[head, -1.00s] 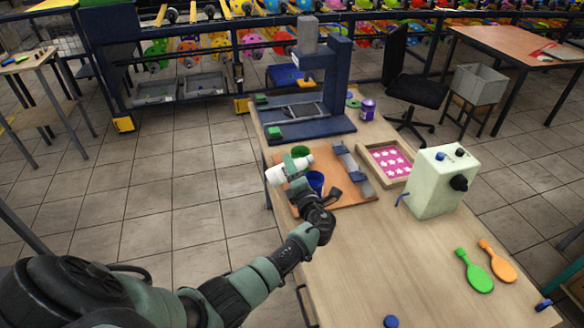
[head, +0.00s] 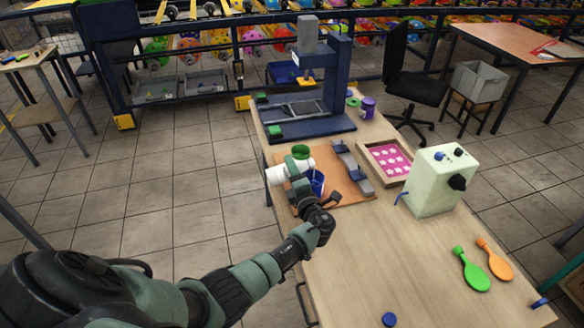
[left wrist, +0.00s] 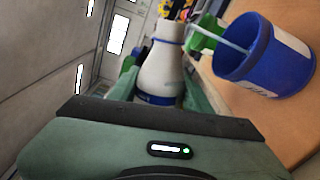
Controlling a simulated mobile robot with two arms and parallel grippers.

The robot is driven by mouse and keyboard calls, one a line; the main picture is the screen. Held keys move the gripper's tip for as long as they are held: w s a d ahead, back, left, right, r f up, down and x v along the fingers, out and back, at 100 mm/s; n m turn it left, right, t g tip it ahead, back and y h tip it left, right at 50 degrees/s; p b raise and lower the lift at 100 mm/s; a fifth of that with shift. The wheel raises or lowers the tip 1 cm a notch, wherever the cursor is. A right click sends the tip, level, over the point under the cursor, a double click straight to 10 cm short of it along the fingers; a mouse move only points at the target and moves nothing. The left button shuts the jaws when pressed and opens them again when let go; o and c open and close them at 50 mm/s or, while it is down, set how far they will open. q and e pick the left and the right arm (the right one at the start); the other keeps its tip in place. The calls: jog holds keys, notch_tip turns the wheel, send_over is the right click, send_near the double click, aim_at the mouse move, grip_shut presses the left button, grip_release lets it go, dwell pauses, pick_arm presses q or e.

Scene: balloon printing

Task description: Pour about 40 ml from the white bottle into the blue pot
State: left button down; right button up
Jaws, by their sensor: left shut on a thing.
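The white bottle (head: 276,175) is held by my left gripper (head: 294,176) above the left part of the orange-brown board. It lies tipped roughly on its side, mouth towards the blue pot (head: 317,184). In the left wrist view the white bottle (left wrist: 162,72) sits between the fingers. A thin pale blue stream (left wrist: 220,38) runs from its mouth into the blue pot (left wrist: 262,75), which has a white label. The pot stands upright on the board. The liquid level inside cannot be read. My right gripper is not in view.
A green pot (head: 300,151) stands just behind. A grey-blue rack (head: 352,164) lies right of the blue pot, then a tray with a pink sheet (head: 388,160). A pale green box (head: 438,180) stands farther right. A press (head: 310,100) stands behind. The front table is mostly clear.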

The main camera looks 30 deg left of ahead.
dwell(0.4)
pick_arm(q)
jog(key=shift+f+m, duration=0.25)
jog(key=shift+m, duration=0.15)
jog(key=shift+p, duration=0.35)
jog(key=shift+r+n, duration=0.7)
jog(key=shift+n, duration=0.3)
